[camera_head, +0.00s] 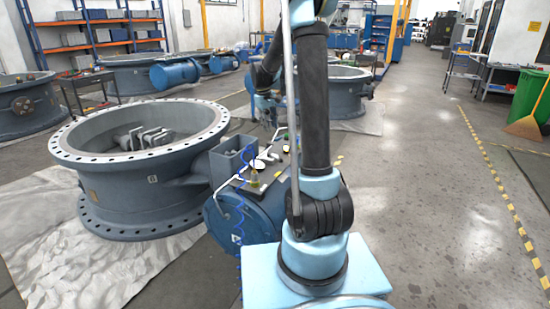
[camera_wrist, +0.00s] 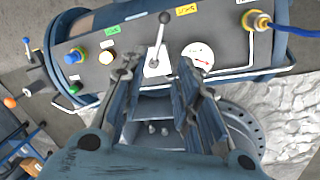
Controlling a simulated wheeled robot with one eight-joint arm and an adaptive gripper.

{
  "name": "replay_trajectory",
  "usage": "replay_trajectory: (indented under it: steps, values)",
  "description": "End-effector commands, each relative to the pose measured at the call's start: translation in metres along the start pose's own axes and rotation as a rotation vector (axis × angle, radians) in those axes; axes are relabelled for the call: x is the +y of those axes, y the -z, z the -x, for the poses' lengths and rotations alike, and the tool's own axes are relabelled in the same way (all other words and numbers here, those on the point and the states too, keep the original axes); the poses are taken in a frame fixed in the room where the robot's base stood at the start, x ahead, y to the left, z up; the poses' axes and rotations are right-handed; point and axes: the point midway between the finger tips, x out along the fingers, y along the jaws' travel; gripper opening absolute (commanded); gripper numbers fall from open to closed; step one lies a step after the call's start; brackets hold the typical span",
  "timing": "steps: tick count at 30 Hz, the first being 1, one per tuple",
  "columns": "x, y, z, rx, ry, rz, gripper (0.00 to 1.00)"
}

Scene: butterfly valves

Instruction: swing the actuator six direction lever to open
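Nothing is held, and I cannot tell whether a finger touches the base. In the head view, the panel sits on a blue actuator cylinder (camera_head: 245,217); my arm covers part of it. No actuator number is readable.
A gauge (camera_wrist: 198,55) sits right of the lever. Blue (camera_wrist: 75,56), white (camera_wrist: 106,57) and green (camera_wrist: 75,90) buttons sit left. A yellow fitting (camera_wrist: 257,20) carries a blue hose. A large valve ring (camera_head: 140,190) stands left of the actuator.

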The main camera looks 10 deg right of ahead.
Motion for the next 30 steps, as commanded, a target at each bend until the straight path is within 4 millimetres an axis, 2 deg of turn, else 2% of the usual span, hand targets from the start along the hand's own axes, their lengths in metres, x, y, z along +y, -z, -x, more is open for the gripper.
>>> replay_trajectory:
  steps: [5,8,30]
  values:
    - [0.0,0.003,-0.012,-0.001,-0.001,0.002,0.29]
    - [0.001,0.003,-0.025,-0.001,0.0,0.002,0.29]
    - [0.001,0.002,-0.147,-0.001,0.0,0.002,0.29]
